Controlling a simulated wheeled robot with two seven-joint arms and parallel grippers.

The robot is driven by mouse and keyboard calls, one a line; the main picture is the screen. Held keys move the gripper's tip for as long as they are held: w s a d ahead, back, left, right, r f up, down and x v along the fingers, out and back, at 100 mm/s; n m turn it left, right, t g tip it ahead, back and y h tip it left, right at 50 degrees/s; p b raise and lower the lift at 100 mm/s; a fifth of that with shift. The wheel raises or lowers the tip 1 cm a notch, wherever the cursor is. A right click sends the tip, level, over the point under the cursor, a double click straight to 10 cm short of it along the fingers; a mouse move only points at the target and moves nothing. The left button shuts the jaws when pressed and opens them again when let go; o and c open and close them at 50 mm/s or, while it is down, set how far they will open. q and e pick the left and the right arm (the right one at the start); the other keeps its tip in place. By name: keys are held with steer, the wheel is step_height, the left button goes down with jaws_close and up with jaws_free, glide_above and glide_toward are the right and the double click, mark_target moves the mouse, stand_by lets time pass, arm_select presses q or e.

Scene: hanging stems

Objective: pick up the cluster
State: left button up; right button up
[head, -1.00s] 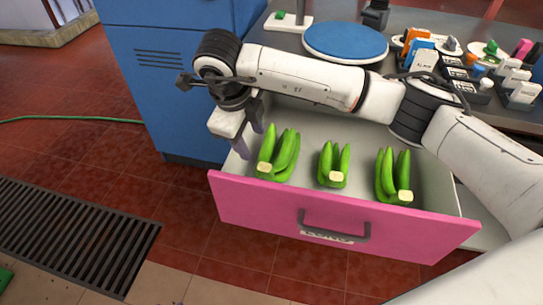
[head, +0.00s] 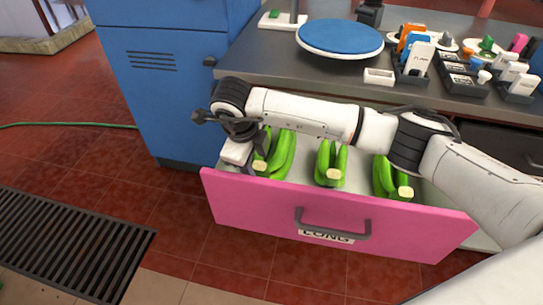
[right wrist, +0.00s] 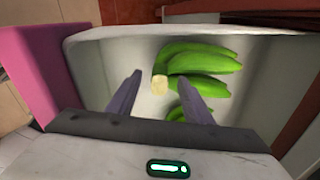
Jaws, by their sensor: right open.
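Three green banana clusters lie in the open drawer: a left one (head: 279,155), a middle one (head: 331,163) and a right one (head: 391,178). Each has a pale cut stem end toward the pink front. My right gripper (head: 256,164) is at the drawer's left end, over or beside the left cluster, and its fingers are partly hidden. In the right wrist view the gripper (right wrist: 160,95) is open and empty. A cluster (right wrist: 198,68) with its pale stem end lies just beyond the fingertips. Part of another green cluster (right wrist: 176,114) shows behind the right finger. My left gripper is out of view.
The drawer's pink front (head: 340,215) has a dark handle and a label reading LONG. The drawer walls (right wrist: 255,50) rise close around the gripper. A blue cabinet (head: 165,75) stands at left. The counter above holds a blue round plate (head: 340,38) and several small racks.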

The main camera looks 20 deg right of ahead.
steer(key=shift+x, duration=1.2)
jaws_close()
steer(key=shift+w+r, duration=0.1)
steer(key=shift+r, duration=0.1)
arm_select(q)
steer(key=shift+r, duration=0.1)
arm_select(e)
steer(key=shift+r, duration=5)
